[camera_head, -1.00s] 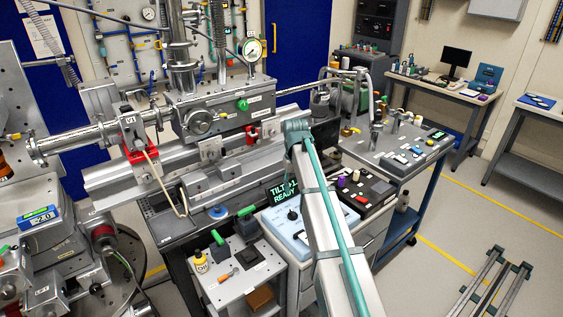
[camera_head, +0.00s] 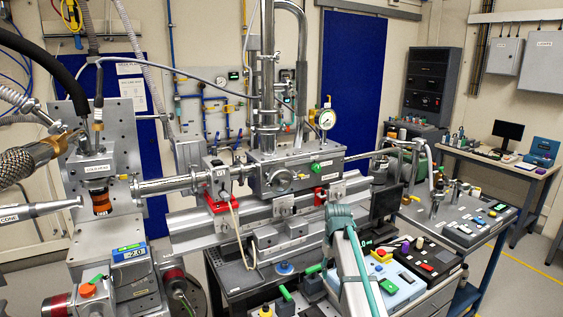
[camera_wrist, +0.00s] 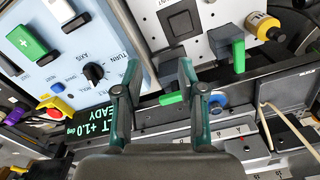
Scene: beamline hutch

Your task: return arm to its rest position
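My arm reaches up from the bottom edge of the head view, with its grey and teal end (camera_head: 342,217) in front of the metal rail assembly. My gripper is hidden behind that arm in the head view. In the wrist view my gripper (camera_wrist: 159,72) is open, its two dark teal fingers apart with nothing between them. A light-blue control box (camera_wrist: 98,52) with knobs lies beyond the left finger. A dark display (camera_wrist: 78,122) with green text, including "+1.0", is left of the gripper. A green handle (camera_wrist: 173,98) shows between the fingers.
The beamline rail (camera_head: 190,238) with its valve box (camera_head: 295,173) stands behind the arm. The light-blue box (camera_head: 402,292) and a black button panel (camera_head: 432,262) sit close to its right.

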